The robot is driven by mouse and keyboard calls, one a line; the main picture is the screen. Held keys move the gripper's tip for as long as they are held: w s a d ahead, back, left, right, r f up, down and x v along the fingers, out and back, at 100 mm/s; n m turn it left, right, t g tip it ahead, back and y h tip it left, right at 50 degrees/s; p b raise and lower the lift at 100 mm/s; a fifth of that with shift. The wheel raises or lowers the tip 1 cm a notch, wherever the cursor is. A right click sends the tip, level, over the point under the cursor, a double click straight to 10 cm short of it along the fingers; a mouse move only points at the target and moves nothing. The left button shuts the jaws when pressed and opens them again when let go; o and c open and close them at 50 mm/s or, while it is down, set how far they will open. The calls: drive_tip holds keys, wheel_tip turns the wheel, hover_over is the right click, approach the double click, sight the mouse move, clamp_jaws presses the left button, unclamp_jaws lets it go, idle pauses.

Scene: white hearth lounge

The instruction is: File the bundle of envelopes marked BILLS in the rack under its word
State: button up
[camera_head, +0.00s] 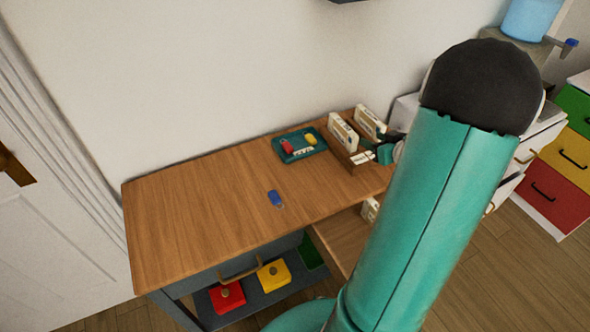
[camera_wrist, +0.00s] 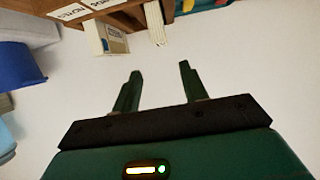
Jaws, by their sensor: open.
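A wooden rack (camera_head: 352,160) stands at the right end of the wooden table. Two pale envelope bundles, one on the left (camera_head: 343,132) and one behind it (camera_head: 370,123), stand upright at it. Another pale bundle (camera_head: 370,210) shows lower down, partly hidden by my arm. I cannot read BILLS on any of them. In the wrist view the rack (camera_wrist: 125,17) is at the top edge with white word labels, too tilted to read surely, and a bundle (camera_wrist: 108,38) juts from it. My gripper (camera_wrist: 158,72) is open and empty, apart from the rack and bundles.
A teal tray (camera_head: 286,154) with a red and a yellow item lies left of the rack. A small blue object (camera_head: 275,198) lies on the table (camera_head: 190,215), whose left part is clear. Red and yellow boxes sit below. Colored drawers (camera_head: 565,165) stand at right.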

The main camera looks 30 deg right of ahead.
drive_tip(key=w+a+r+g+h, duration=0.2)
drive_tip(key=w+a+r, duration=0.1)
drive_tip(key=a+r, duration=0.4)
drive_tip(key=w+a+r+g+h, duration=0.1)
drive_tip(key=w+a+r+h, duration=0.15)
drive_tip(key=a+r, duration=0.45)
drive_tip(key=s+a+g+y, duration=0.1)
drive_tip(key=s+a+y, duration=0.1)
drive_tip(key=s+a, duration=0.3)
drive_tip(key=s+a+g+y, duration=0.2)
drive_tip(key=s+a, duration=0.3)
drive_tip(key=a, duration=0.7)
drive_tip(key=s+a+n+g+y, duration=0.1)
drive_tip(key=s+a+y, duration=0.1)
drive_tip(key=s+a, duration=0.3)
drive_tip(key=a+r, duration=0.1)
drive_tip(key=a, duration=0.3)
drive_tip(key=shift+s+a+g, duration=0.35)
drive_tip(key=shift+g, duration=0.05)
drive_tip(key=shift+c, duration=0.2)
drive_tip(key=shift+c, duration=0.5)
drive_tip(key=shift+d, duration=0.1)
drive_tip(key=shift+d, duration=0.1)
